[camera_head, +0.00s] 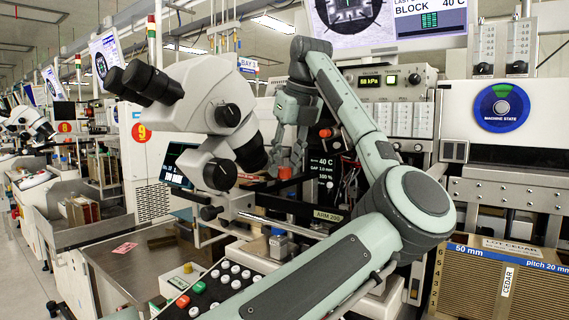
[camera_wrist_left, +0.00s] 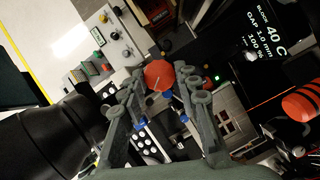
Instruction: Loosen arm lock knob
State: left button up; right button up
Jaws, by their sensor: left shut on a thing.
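A red-orange knob (camera_wrist_left: 158,74) with a pale line on its face sits between the fingertips of my left gripper (camera_wrist_left: 160,92) in the left wrist view. The fingers are shut on it from both sides. In the head view my left gripper (camera_head: 287,160) points down beside the microscope, and the orange knob (camera_head: 285,172) shows at its fingertips. The knob's mount is partly hidden by the fingers. My right gripper is not in view.
The white microscope (camera_head: 205,110) stands close left of the gripper. A second orange-red knob (camera_wrist_left: 303,103) is at the right of the wrist view. A button panel (camera_head: 215,285) lies below. A brown slotted CEDAR box (camera_head: 490,285) is at the lower right.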

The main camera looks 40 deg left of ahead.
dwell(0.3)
pick_arm(q)
jog(key=o, duration=1.2)
jog(key=shift+r, duration=0.1)
jog(key=v, duration=1.2)
